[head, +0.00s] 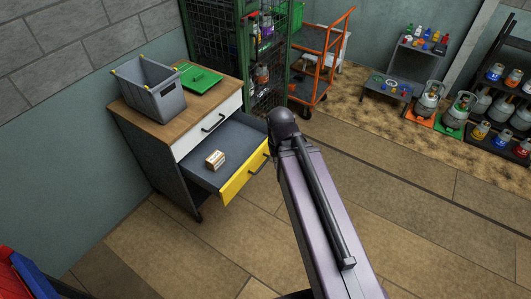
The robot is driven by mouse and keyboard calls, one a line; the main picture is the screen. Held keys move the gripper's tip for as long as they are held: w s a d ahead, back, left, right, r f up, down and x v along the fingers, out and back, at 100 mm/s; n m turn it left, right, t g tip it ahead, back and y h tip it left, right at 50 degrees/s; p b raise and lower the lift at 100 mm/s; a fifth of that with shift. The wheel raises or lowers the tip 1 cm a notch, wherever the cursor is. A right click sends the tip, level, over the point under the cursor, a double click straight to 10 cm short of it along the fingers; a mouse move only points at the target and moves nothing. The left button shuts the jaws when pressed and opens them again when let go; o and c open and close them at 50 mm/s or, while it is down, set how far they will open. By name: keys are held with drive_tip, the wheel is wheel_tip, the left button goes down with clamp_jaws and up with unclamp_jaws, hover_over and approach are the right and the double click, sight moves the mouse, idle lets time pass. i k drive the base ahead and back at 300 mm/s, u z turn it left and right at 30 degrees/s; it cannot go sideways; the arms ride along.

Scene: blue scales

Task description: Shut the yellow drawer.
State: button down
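The yellow drawer (240,181) is pulled well out of a grey cabinet (157,163) with a wooden top. Its yellow front has a dark handle. Inside lies a small white and brown box (215,159). The white drawer (207,128) above it is closed. My arm rises from the bottom of the head view and ends in a dark joint just right of the yellow front, overlapping its right end in the picture. I cannot tell whether they touch. My gripper does not show.
A grey bin (153,94) and a green tray or lid (202,77) stand on the cabinet top. A green mesh cage (230,35) and an orange cart (318,62) are behind. Gas cylinders and shelves line the right wall. The floor before the drawer is clear.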

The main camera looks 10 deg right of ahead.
sight(243, 138)
drive_tip(key=u, duration=4.9)
drive_tip(key=i, duration=0.1)
drive_tip(key=z, duration=3.7)
drive_tip(key=i, duration=0.75)
drive_tip(key=z, duration=1.05)
